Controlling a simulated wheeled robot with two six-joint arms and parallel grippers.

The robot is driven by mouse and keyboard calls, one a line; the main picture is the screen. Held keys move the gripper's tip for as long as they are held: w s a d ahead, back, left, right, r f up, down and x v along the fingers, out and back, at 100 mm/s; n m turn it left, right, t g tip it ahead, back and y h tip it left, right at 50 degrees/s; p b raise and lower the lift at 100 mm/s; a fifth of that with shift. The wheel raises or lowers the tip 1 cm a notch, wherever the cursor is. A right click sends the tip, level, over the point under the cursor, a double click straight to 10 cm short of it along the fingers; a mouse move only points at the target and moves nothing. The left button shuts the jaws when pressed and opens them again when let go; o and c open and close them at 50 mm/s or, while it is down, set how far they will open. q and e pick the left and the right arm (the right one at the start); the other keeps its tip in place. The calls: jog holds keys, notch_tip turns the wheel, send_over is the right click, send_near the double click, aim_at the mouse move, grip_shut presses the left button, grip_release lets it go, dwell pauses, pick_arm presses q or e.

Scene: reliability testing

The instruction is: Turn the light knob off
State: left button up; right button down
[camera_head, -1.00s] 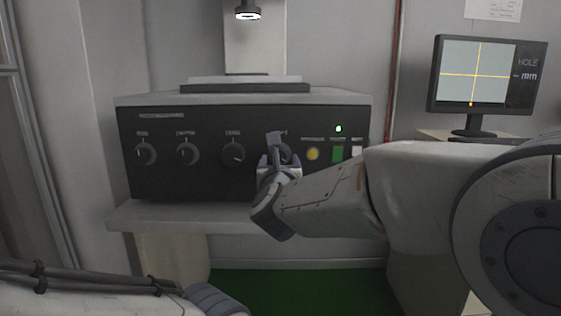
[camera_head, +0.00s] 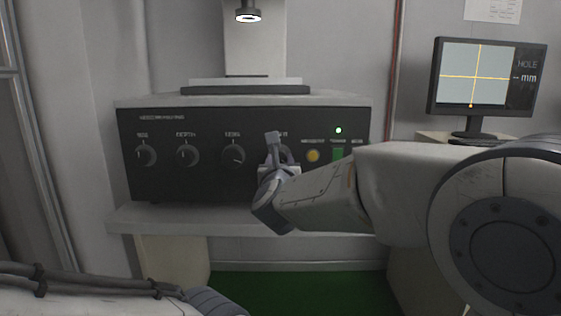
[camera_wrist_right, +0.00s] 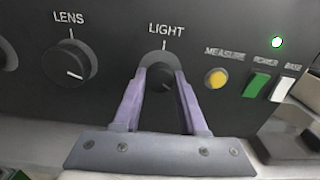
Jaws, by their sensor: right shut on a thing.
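The round dark light knob (camera_wrist_right: 163,72) sits under the LIGHT label in the right wrist view. A pale pointer mark shows at its lower right. My right gripper (camera_wrist_right: 162,70) has one finger on each side of the knob and is shut on it. In the head view my right gripper (camera_head: 274,150) stands at the panel and hides most of the knob. My left gripper is out of view; only part of my left arm shows at the lower left.
The black panel (camera_head: 205,185) also bears the lens knob (camera_wrist_right: 69,63), a yellow measure button (camera_wrist_right: 216,77), a green power switch (camera_wrist_right: 256,85) and a white base switch (camera_wrist_right: 283,88). A green lamp (camera_head: 338,130) is lit. A monitor (camera_head: 487,85) stands at the right.

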jog(key=n, duration=0.9)
jog(key=shift+n, duration=0.3)
jog(key=n+p, duration=0.1)
jog(key=n, duration=0.2)
jog(key=shift+n, duration=0.3)
jog(key=n+p, duration=0.3)
jog(key=n, duration=0.2)
jog(key=shift+r, duration=0.1)
jog(key=n+p, duration=0.2)
jog(key=n, duration=0.3)
jog(key=shift+n+p, duration=0.4)
